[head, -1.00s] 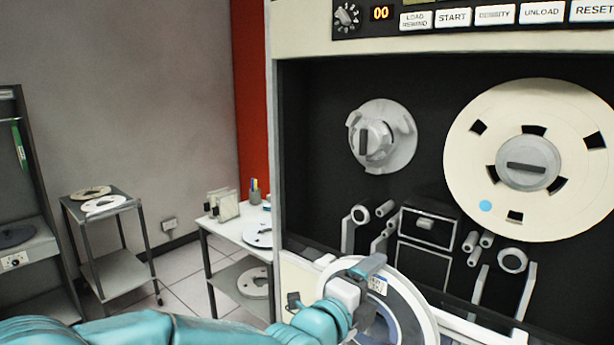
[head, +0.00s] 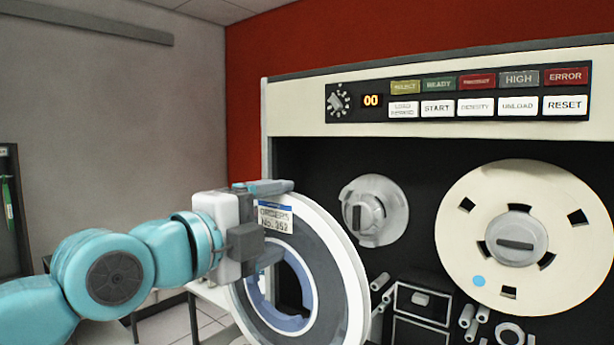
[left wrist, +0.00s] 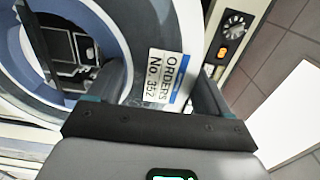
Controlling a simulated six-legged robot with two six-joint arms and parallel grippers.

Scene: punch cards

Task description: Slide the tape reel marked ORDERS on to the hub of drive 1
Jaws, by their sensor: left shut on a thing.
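The tape reel (head: 330,262) has a white rim, grey windings and a blue inner ring, with a label reading ORDERS No. 352. My left gripper (head: 268,222) is shut on the reel's rim beside the label and holds it upright, facing the drive at an angle. The grey hub (head: 374,211) with a dark knob bar is on the drive's black panel, bare, just right of and behind the reel's edge. The reel is apart from the hub. In the left wrist view the label (left wrist: 163,78) lies between the fingers. My right gripper is not in view.
A cream take-up reel (head: 460,245) with a blue dot sits on the other hub at the right. Above is a button panel (head: 455,95) showing 00. Rollers and a small box (head: 420,302) lie below the hub. A shelf unit stands at far left.

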